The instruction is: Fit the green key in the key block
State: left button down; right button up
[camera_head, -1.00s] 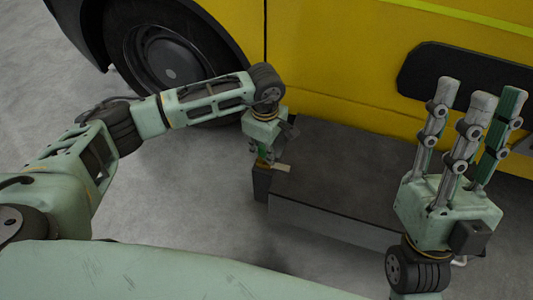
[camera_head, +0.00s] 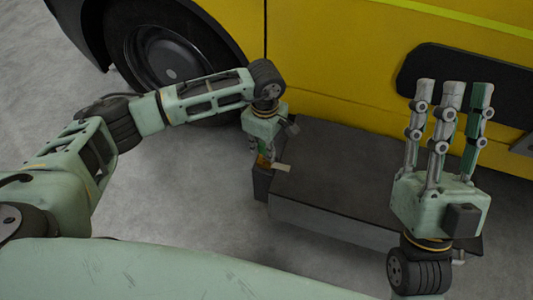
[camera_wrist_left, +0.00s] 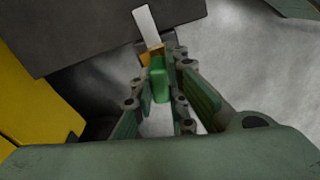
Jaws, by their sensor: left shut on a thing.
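My left gripper (camera_head: 263,155) points down at the near left corner of the dark bench and is shut on the green key. In the left wrist view the green key (camera_wrist_left: 160,80) sits between the fingers. Its far end meets a small orange-yellow piece (camera_wrist_left: 151,55). A dark block (camera_head: 261,184), which looks like the key block, stands below the gripper at that corner. The fingers hide the contact, so I cannot tell how deep the key sits. My right gripper (camera_head: 450,96) is raised, fingers upright, open and empty.
A pale strip (camera_head: 281,168) sticks out beside the left gripper over the dark bench top (camera_head: 335,185). The bench top is otherwise clear. A yellow vehicle (camera_head: 330,75) with a black wheel (camera_head: 165,55) stands close behind. Grey floor (camera_head: 185,195) is open to the left.

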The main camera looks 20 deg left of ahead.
aim_at(265, 145)
pick_arm(q)
jog(key=shift+r+p, duration=0.3)
jog(key=shift+r, duration=0.2)
pick_arm(e)
jog(key=shift+w+a+f+g+h, duration=0.1)
jog(key=shift+w+f+g+h, duration=0.15)
jog(key=shift+w+f+g, duration=0.3)
jog(key=shift+w+a+f+g+h, duration=0.1)
jog(key=shift+w+f+g+h, duration=0.15)
jog(key=shift+w+f, duration=0.35)
jog(key=shift+w+r, duration=0.1)
pick_arm(q)
jog(key=shift+r, duration=0.1)
